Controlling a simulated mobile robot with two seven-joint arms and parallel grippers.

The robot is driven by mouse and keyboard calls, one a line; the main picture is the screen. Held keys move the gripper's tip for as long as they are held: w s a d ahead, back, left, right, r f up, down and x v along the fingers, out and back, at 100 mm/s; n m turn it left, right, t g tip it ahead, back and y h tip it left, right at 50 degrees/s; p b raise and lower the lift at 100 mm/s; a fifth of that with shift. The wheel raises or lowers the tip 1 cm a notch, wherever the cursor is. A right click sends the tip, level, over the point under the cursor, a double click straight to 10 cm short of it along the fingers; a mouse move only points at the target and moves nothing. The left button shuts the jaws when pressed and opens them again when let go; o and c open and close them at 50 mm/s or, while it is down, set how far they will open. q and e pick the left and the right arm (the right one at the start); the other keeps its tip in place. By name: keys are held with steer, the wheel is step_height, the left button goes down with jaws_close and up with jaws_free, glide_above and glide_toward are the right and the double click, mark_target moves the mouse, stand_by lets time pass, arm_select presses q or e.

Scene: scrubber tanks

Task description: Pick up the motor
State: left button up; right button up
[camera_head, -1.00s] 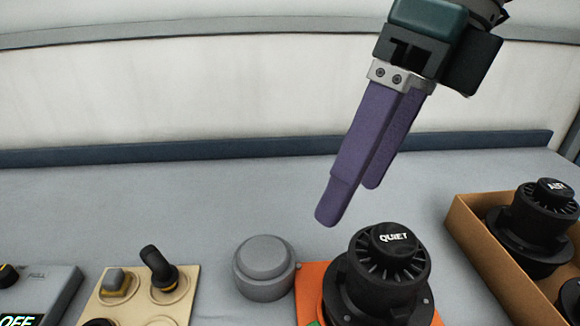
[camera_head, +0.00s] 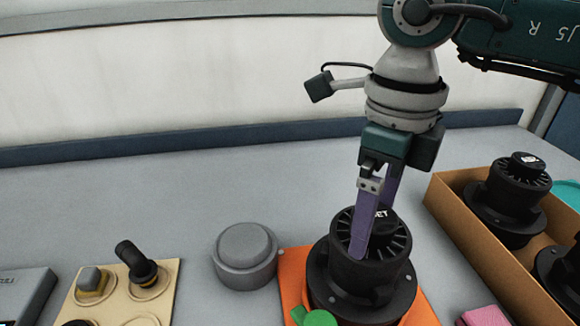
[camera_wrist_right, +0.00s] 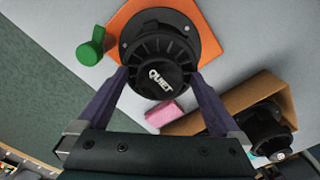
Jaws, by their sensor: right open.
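The black motor (camera_head: 362,270), with a finned top marked "QUIET", stands upright on an orange mat (camera_head: 292,262). It also shows in the right wrist view (camera_wrist_right: 158,62). My right gripper (camera_head: 372,235) comes down from above with its purple fingers around the motor's top. In the right wrist view the right gripper (camera_wrist_right: 163,90) is open, one finger on each side of the finned top. I cannot tell whether the fingers touch it. My left gripper is not in view.
A cardboard box (camera_head: 470,232) at the right holds another black motor (camera_head: 508,200). A green part (camera_head: 315,318) and a pink block (camera_head: 486,316) lie near the motor. A grey round cap (camera_head: 245,255) and a beige board (camera_head: 165,290) are left. The back of the table is clear.

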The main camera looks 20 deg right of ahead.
jaws_close()
stand_by(0.8)
